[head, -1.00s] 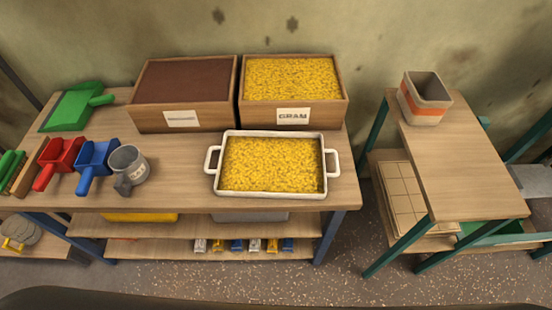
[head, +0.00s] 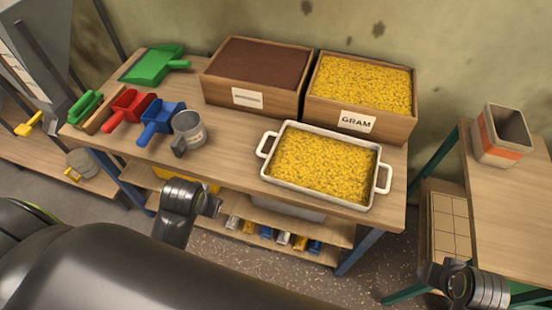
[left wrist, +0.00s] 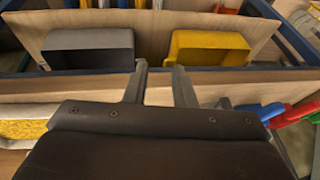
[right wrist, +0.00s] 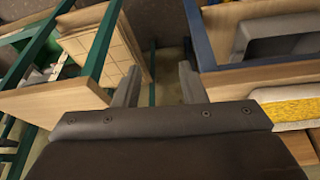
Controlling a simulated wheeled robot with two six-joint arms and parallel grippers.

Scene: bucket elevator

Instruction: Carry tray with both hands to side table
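The white tray (head: 375,200), full of yellow grain, sits level on the front of the workbench, with a loop handle at each end. Its edge also shows at the left of the left wrist view (left wrist: 12,112) and at the right of the right wrist view (right wrist: 262,95). My left gripper (left wrist: 162,75) is open and empty in front of the bench, left of the tray. My right gripper (right wrist: 158,75) is open and empty, right of the tray near the gap between the tables. Neither touches the tray. The side table (head: 507,215) stands at the right.
A beige pot with an orange band (head: 502,140) stands on the side table's back part; its front is bare. A grain box (head: 400,125) and a brown-filled box (head: 220,90) stand behind the tray. A grey jug (head: 190,130) and coloured scoops (head: 160,120) lie left.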

